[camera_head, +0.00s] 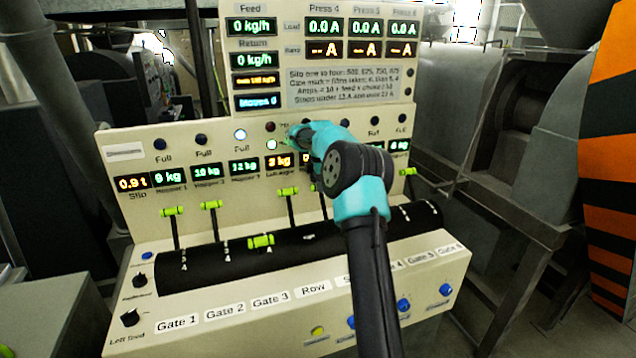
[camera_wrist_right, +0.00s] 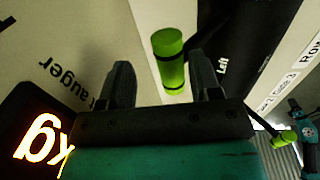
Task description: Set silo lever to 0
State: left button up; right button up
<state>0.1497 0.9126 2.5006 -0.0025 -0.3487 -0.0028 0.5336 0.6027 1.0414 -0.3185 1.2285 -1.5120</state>
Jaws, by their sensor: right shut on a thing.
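My right gripper (camera_head: 293,134) reaches over the console's upper face in the head view. In the right wrist view its two fingers (camera_wrist_right: 160,65) stand either side of a bright green lever handle (camera_wrist_right: 168,62) and are shut on it. One lever stem (camera_head: 322,203) runs up behind my right arm, and its handle is mostly hidden in the head view. Its label row shows a plate starting with "S" (camera_head: 342,281), partly covered by my arm, so the held lever's name cannot be read fully. My left gripper does not show clearly.
Other green lever handles stand at gate 1 (camera_head: 173,211), gate 2 (camera_head: 211,205) and beside the arm (camera_head: 288,191). The gate 3 handle (camera_head: 261,241) lies low on the black drum (camera_head: 210,265). Another handle (camera_head: 408,171) stands at the right.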

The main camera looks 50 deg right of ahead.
jog(key=shift+a+f, duration=0.1)
jog(key=shift+f, duration=0.45)
jog(key=r, duration=0.6)
jog(key=s+r, duration=0.1)
jog(key=r, duration=1.1)
jog(key=shift+s+a, duration=0.25)
jog(key=shift+a, duration=0.1)
jog(key=shift+r, duration=0.1)
